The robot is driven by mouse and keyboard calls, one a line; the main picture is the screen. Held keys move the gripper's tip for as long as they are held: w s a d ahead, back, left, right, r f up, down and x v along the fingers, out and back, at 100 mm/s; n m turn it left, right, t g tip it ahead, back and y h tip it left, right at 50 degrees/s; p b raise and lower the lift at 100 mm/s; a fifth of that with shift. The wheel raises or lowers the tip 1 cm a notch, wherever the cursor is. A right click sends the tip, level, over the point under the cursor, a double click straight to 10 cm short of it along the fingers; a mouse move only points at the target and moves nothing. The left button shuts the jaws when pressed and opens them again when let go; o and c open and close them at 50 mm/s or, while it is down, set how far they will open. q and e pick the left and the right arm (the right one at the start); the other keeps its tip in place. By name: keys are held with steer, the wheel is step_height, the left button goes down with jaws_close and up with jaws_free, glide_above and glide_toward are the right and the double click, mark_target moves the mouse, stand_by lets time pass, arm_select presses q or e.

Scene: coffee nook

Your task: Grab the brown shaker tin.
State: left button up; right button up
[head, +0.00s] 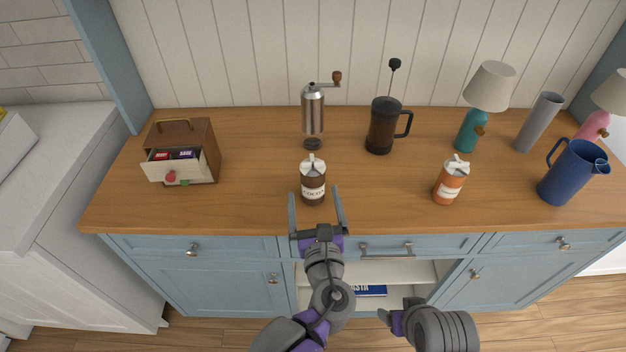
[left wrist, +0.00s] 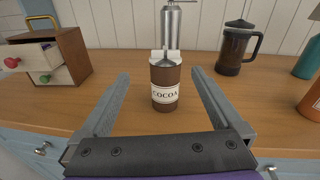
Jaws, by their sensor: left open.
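The brown shaker tin (head: 313,187) has a white COCOA label and a pale top. It stands upright near the counter's front edge. My left gripper (head: 315,192) is open, with its fingers pointing at the tin from the front. In the left wrist view the tin (left wrist: 165,84) shows between the two fingers (left wrist: 159,73), with a gap on each side. How far the fingertips reach along its sides is hard to tell. My right gripper (head: 397,315) is low in front of the cabinet, and its jaw opening is unclear.
An orange shaker tin (head: 449,184) stands to the right. A steel grinder (head: 313,112) and a black French press (head: 381,128) stand behind. A small wooden drawer box (head: 196,150) is at left; a blue pitcher (head: 571,174) is at right. The wooden counter (head: 254,190) is clear beside the tin.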

mark_target(313, 166)
arm_select(q)
steer(key=shift+m+t, duration=0.4)
steer(key=shift+m, duration=0.2)
steer(key=shift+w+a+f, duration=0.1)
steer(key=shift+w+a, duration=0.05)
steer(key=shift+w, duration=5.25)
steer(key=shift+s, duration=0.1)
jaws_close()
